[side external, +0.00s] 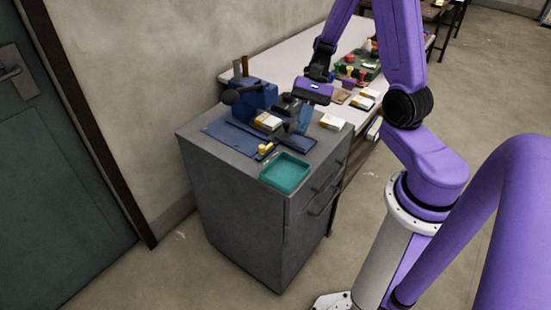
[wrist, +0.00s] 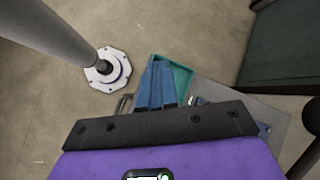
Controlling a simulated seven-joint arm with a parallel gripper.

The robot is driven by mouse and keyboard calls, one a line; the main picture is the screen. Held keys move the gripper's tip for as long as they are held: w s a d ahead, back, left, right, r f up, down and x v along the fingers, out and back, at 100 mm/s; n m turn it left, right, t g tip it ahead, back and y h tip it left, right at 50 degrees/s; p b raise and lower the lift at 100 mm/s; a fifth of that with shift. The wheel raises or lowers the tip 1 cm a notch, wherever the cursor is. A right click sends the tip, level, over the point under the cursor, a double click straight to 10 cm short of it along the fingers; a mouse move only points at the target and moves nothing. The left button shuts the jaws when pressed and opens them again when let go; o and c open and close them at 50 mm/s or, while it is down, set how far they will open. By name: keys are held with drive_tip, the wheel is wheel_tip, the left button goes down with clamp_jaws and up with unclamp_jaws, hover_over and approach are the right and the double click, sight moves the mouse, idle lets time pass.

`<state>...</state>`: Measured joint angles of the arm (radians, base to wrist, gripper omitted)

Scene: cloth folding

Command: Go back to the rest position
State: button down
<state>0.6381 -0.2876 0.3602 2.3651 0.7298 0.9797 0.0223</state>
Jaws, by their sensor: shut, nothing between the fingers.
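My gripper (side external: 300,128) is above the grey cabinet top, pointing down. Its blue-grey fingers are together with nothing held between them. In the wrist view the fingers (wrist: 157,84) lie side by side, with the teal tray behind them. A flat blue sheet (side external: 228,138) lies on the cabinet top, left of my gripper; I cannot tell if it is cloth or a mat. A smaller dark blue flat piece (side external: 298,143) lies near the fingertips. I cannot tell whether the fingertips touch anything.
The grey cabinet (side external: 232,195) also carries an empty-looking teal tray (side external: 286,172), a blue vise-like device (side external: 256,98), a small yellow item (side external: 264,148) and white-and-brown boxes (side external: 266,121). A white table (side external: 283,63) with several small items stands behind. A green door (side external: 50,170) is at left.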

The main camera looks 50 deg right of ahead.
drive_tip(key=s+a+r+n+t+h, duration=0.1)
drive_tip(key=s+a+r+n+h, duration=0.2)
drive_tip(key=s+n, duration=0.5)
drive_tip(key=s+a+r+n+h, duration=0.4)
drive_tip(key=s+a+n, duration=0.2)
drive_tip(key=n, duration=0.9)
drive_tip(key=shift+s+a+r+n+t+h, duration=0.2)
drive_tip(key=shift+s+a+n+t+h, duration=0.15)
drive_tip(key=shift+s, duration=0.75)
